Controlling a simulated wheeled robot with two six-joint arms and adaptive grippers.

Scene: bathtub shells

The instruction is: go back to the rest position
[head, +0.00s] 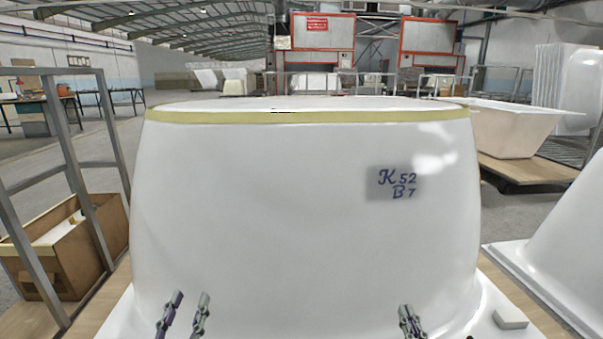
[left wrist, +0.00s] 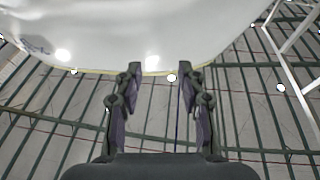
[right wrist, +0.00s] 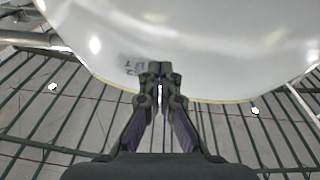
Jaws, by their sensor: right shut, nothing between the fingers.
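A large white bathtub shell (head: 300,200) stands upside down in front of me, with a yellow band around its top edge and the marking "K 52 B 7" on its side. My left gripper (head: 188,300) is low in front of the shell at the left, its two fingers apart with nothing between them. It is open in the left wrist view (left wrist: 157,75) too. My right gripper (head: 407,310) is low in front of the shell at the right. In the right wrist view its fingertips (right wrist: 160,68) are together and hold nothing. I cannot tell whether either gripper touches the shell.
A small pale block (head: 510,318) lies on the flange at the lower right. Another white shell (head: 560,250) stands close on the right. A metal rail frame (head: 85,165) and a cardboard box (head: 70,250) are on the left. A tub on a wooden trolley (head: 515,165) is behind.

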